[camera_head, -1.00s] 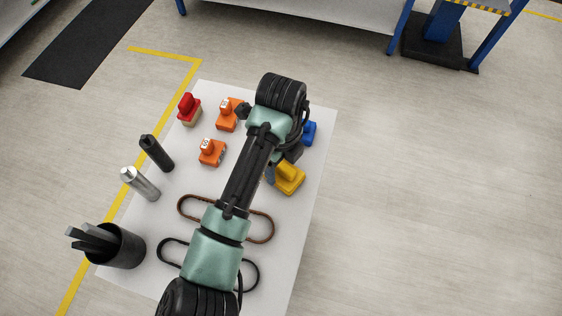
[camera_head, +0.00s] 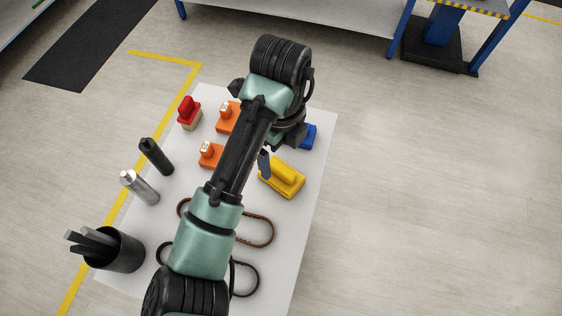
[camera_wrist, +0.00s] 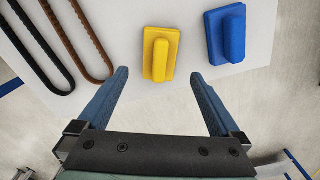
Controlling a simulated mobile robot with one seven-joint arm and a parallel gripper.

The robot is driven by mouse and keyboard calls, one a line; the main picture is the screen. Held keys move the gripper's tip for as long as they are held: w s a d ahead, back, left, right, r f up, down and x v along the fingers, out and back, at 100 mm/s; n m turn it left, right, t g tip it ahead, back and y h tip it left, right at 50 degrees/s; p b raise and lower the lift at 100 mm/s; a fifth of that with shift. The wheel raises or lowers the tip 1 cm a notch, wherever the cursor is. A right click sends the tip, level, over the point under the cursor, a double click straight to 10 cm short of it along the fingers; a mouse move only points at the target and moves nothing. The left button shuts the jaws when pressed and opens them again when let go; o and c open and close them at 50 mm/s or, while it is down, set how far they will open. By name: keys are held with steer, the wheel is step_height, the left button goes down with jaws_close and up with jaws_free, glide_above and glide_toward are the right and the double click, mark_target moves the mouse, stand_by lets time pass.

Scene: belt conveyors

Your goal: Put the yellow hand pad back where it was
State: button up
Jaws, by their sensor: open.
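The yellow hand pad (camera_head: 282,178) lies on the white table at its right side, with its raised grip on top. In the wrist view the yellow hand pad (camera_wrist: 160,54) lies beyond and between my open fingertips, apart from them. My gripper (camera_wrist: 160,85) is open and empty. In the head view my gripper (camera_head: 268,160) is partly hidden by my arm, with one finger showing just up and left of the yellow pad. The pad rests flat on the table, and nothing holds it.
A blue hand pad (camera_wrist: 226,35) lies right of the yellow one. The white table (camera_head: 310,200) also carries a red stamp-like block (camera_head: 188,112), orange blocks (camera_head: 210,155), a brown belt (camera_head: 262,232), a black belt (camera_head: 250,285), bottles and a black cup (camera_head: 122,250). Open floor lies right.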

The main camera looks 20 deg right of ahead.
steer(key=w+d+r+n+t+h+p, duration=0.1)
steer(key=w+d+r+n+t+h, duration=0.2)
steer(key=r, duration=0.4)
steer(key=w+d+r+n+t+h+p, duration=0.1)
steer(key=w+d+r+t, duration=0.1)
steer(key=w+d+r, duration=0.3)
step_height(320, 180, up, 41)
steer(key=n+t, duration=1.9)
steer(key=n, duration=0.1)
glide_above(281, 168)
steer(key=w+a, duration=0.2)
steer(key=a, duration=0.3)
steer(key=s+a+r+n+t+y, duration=0.3)
steer(key=s+a+n+y, duration=0.1)
steer(key=s+n, duration=0.1)
steer(key=shift+s+a+r, duration=0.15)
steer(key=shift+a+r, duration=0.15)
steer(key=shift+c, duration=0.3)
